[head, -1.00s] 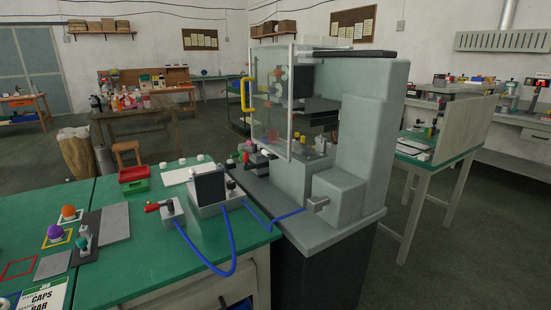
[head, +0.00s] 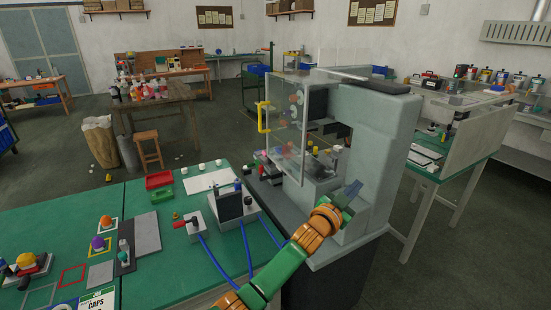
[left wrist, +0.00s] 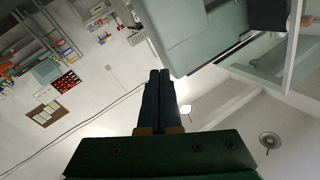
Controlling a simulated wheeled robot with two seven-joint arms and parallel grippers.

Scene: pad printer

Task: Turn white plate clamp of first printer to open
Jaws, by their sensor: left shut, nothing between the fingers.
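The grey pad printer (head: 385,130) stands right of the green bench in the head view. Its clear guard (head: 287,115) with a yellow handle (head: 262,117) covers the front. Several small coloured parts show inside, among them a small whitish block (head: 337,149); I cannot tell whether it is the white plate clamp. My left gripper (head: 354,187) is shut and empty, in front of the printer's right side. In the left wrist view its dark fingers (left wrist: 160,74) are together, with the printer's grey body (left wrist: 200,35) beyond. My right gripper is out of view.
The green bench (head: 165,250) holds a red tray (head: 159,180), a control box (head: 236,205) with blue cables, and coloured knobs at left. Another table with a light panel (head: 468,140) stands to the right. Open floor lies behind the bench.

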